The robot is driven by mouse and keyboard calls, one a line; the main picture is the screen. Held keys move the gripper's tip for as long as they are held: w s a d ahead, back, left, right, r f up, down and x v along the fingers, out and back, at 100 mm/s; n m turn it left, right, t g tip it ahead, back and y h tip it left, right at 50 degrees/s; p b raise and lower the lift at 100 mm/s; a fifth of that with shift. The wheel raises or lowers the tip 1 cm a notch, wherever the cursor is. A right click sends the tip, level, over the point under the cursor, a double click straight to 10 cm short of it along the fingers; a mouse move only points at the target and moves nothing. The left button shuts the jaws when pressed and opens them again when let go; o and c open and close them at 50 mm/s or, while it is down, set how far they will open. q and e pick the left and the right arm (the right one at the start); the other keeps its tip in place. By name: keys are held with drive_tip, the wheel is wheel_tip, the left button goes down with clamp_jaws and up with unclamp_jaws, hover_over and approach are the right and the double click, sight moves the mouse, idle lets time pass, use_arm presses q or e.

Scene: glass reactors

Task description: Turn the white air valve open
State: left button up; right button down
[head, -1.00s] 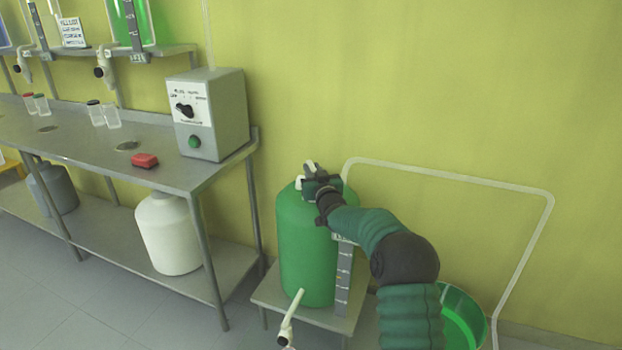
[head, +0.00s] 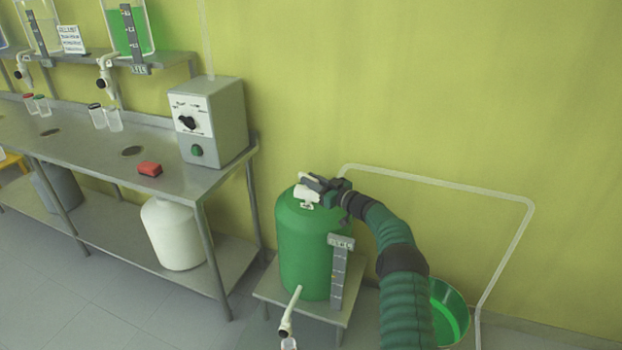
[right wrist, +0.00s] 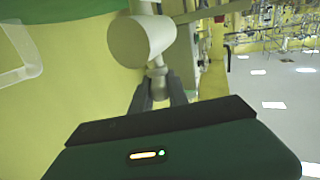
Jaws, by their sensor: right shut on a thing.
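The white air valve (head: 307,193) sits on top of the green tank (head: 303,250) in the head view. My right gripper (head: 312,184) is at the valve, coming in from the right side of the tank top. In the right wrist view the gripper's fingers (right wrist: 159,90) are shut on a narrow part of the white valve (right wrist: 140,40), whose wide round end faces the camera. The gripper partly hides the valve in the head view. My left gripper is not in view.
The tank stands on a small metal stand (head: 265,290) with a white tap (head: 288,318) in front. A clear pipe (head: 440,182) runs along the wall. A green bucket (head: 450,310) is at right. A metal bench (head: 190,175) with a control box (head: 215,120) stands left.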

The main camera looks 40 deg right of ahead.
drive_tip(key=shift+s+f, duration=0.1)
drive_tip(key=shift+f, duration=0.25)
drive_tip(key=c, duration=1.3)
unclamp_jaws()
drive_tip(key=shift+d, duration=0.15)
drive_tip(key=shift+r, duration=0.15)
drive_tip(key=shift+s, duration=0.2)
drive_tip(key=s+p, duration=0.1)
drive_tip(key=s, duration=0.4)
drive_tip(key=s+d, duration=0.1)
drive_tip(key=s, duration=0.4)
drive_tip(key=s+p, duration=0.1)
drive_tip(key=s, duration=0.5)
drive_tip(key=shift+s+d+p, duration=0.1)
drive_tip(key=shift+d+p, duration=0.25)
drive_tip(key=shift+f, duration=0.2)
